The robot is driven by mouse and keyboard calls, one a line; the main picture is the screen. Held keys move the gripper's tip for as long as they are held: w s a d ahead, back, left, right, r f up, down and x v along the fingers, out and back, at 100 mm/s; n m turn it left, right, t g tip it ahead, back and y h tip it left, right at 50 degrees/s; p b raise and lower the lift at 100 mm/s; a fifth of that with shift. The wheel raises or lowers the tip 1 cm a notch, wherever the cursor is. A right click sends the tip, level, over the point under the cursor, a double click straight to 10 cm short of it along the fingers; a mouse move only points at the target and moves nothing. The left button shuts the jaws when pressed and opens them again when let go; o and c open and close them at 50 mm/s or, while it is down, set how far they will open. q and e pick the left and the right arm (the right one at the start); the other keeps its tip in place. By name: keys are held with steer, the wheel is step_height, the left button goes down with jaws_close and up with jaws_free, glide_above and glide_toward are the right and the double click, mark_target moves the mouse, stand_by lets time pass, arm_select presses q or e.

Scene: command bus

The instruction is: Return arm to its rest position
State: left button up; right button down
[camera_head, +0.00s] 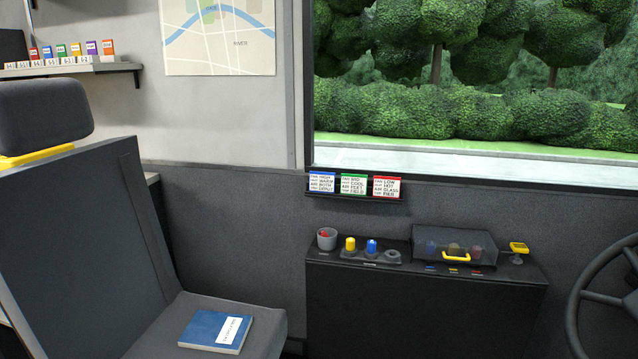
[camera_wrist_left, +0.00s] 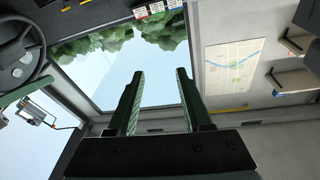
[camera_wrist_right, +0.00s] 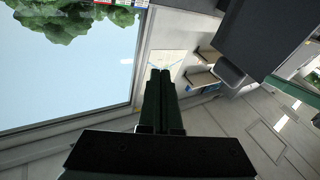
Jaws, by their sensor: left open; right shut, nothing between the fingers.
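Neither of my arms shows in the head view. In the left wrist view my left gripper (camera_wrist_left: 158,100) is open and empty, its two dark green fingers well apart and pointing away from the camera. The window and wall lie far beyond its fingertips. In the right wrist view my right gripper (camera_wrist_right: 160,75) is shut, its fingers together with nothing between them. Its tips overlap the wall map (camera_wrist_right: 166,62) in the picture, well behind them. Neither gripper touches anything that I can see.
A dark console (camera_head: 420,300) stands below the window (camera_head: 470,100), with knobs and a clear-lidded case (camera_head: 454,245) on top. A seat (camera_head: 90,230) at left holds a blue book (camera_head: 216,331). A steering wheel (camera_head: 578,310) is at right. A shelf (camera_head: 75,69) holds small coloured boxes.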

arm_select(q)
steer(key=s+a+f+n+g+y+p, duration=0.3)
steer(key=s+f+g+p, duration=0.5)
steer(key=p, duration=1.1)
steer(key=shift+s+n+g+y+p, duration=0.35)
steer(key=shift+s+n+g+y, duration=0.2)
steer(key=shift+g+y, duration=0.3)
arm_select(e)
steer(key=s+d+f+m+g+h, duration=0.3)
steer(key=s+f+m+g+h, duration=0.1)
steer(key=s+f+g, duration=0.4)
steer(key=shift+s+g+h, duration=0.3)
steer(key=shift+s+g, duration=0.3)
steer(key=shift+g, duration=0.3)
